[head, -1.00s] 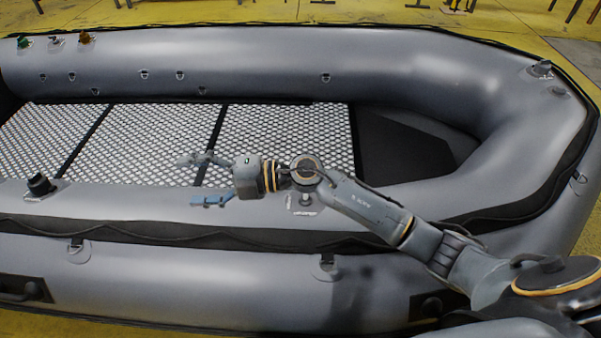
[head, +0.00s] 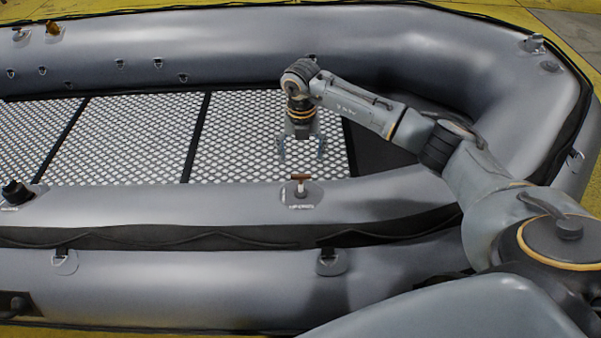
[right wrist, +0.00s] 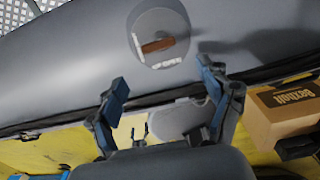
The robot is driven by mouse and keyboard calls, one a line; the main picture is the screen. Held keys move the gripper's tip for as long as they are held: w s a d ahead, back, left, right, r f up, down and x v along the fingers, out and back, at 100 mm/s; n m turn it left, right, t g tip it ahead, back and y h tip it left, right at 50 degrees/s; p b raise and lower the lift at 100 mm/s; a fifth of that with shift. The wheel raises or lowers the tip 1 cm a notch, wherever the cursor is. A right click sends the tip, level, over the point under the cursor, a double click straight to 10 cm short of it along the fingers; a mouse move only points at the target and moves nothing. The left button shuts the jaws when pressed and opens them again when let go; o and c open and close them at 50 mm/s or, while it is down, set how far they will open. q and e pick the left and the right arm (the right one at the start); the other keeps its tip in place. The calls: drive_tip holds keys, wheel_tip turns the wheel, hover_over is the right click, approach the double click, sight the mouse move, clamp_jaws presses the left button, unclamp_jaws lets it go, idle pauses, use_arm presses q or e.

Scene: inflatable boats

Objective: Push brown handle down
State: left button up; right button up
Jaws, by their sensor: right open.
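The brown handle (head: 300,177) is a small T-shaped piece on a round grey patch on top of the boat's near tube. In the right wrist view the handle (right wrist: 158,46) lies beyond and above the open fingers, apart from them. My right gripper (head: 301,152) points down over the boat's floor, just behind the handle in the head view. Its two blue-tipped fingers (right wrist: 166,83) are spread with nothing between them. My left gripper is not in view.
The grey inflatable boat (head: 150,207) fills the view, with a textured metal floor (head: 130,140). A black valve (head: 15,192) sits at the near tube's left. A cardboard box (right wrist: 285,112) stands on the yellow ground in the right wrist view.

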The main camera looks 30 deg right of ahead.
sight(301, 177)
wheel_tip(301, 177, down, 9)
drive_tip(key=shift+r+b, duration=0.1)
drive_tip(key=shift+b, duration=0.35)
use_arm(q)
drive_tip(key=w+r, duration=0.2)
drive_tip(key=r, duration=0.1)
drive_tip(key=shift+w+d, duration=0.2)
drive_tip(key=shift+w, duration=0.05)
use_arm(e)
clamp_jaws()
drive_tip(key=shift+a+f, duration=0.1)
drive_tip(key=shift+f, duration=0.2)
drive_tip(key=shift+s+f+b, duration=0.2)
drive_tip(key=shift+f+b, duration=0.35)
drive_tip(key=shift+f, duration=0.3)
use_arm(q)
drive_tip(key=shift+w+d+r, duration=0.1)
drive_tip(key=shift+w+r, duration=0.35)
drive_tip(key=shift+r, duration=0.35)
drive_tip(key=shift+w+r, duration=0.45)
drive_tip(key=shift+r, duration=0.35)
use_arm(e)
drive_tip(key=shift+s+a+f, duration=0.1)
drive_tip(key=shift+s+f, duration=0.1)
drive_tip(key=shift+f, duration=0.1)
